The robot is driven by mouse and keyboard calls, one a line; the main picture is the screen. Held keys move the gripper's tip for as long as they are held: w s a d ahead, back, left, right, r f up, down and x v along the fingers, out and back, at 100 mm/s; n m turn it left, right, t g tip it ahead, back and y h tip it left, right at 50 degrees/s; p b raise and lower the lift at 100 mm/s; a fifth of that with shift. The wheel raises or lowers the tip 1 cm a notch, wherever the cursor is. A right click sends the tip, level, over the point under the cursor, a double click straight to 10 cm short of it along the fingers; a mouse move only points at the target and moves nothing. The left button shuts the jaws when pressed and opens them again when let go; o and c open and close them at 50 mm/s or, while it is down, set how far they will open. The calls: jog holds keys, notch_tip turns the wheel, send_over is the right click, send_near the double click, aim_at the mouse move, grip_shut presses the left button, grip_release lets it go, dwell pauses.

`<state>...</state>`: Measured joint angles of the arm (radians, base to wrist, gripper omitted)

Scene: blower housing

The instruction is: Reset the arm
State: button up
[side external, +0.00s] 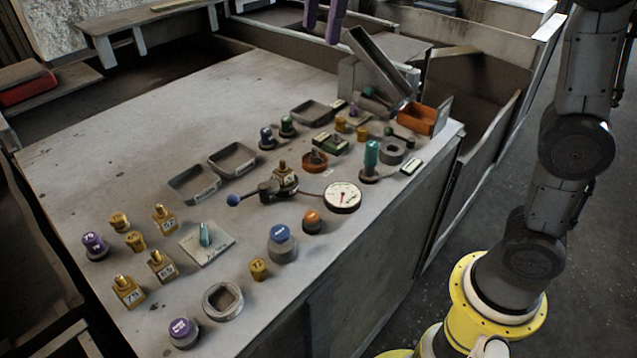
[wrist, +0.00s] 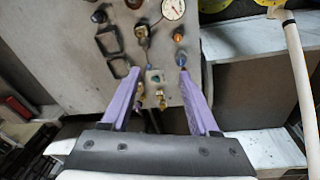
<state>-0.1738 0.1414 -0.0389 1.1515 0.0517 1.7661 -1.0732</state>
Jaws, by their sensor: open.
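My gripper (side external: 323,22) shows at the top edge of the side external view, where only its purple fingers are visible. They hang above and beyond the far side of the workbench (side external: 120,150), clear of the parts on it. In the wrist view my gripper (wrist: 160,75) has its two purple fingers spread wide apart, with nothing held between them. The rest of my gripper is out of the side external view.
Bench parts include a round dial gauge (side external: 342,197), a lever with a blue ball (side external: 233,200), empty trays (side external: 232,160), brass blocks (side external: 127,291), an orange bin (side external: 422,118) and a tilted metal chute (side external: 378,62). The bench's far left area is clear.

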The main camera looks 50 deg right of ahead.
jog(key=s+d+f+m+t, duration=0.1)
jog(key=s+d+m+t, duration=0.2)
jog(key=s, duration=0.6)
jog(key=s+d+f+m, duration=0.2)
jog(key=s+f+m, duration=0.3)
jog(key=f, duration=0.4)
jog(key=s+d+f+m+t, duration=0.1)
jog(key=s+d+f+m, duration=0.1)
jog(key=s+f+m, duration=0.3)
jog(key=shift+s+d+f+m+h, duration=0.3)
jog(key=shift+f+m, duration=0.4)
jog(key=shift+f, duration=1.35)
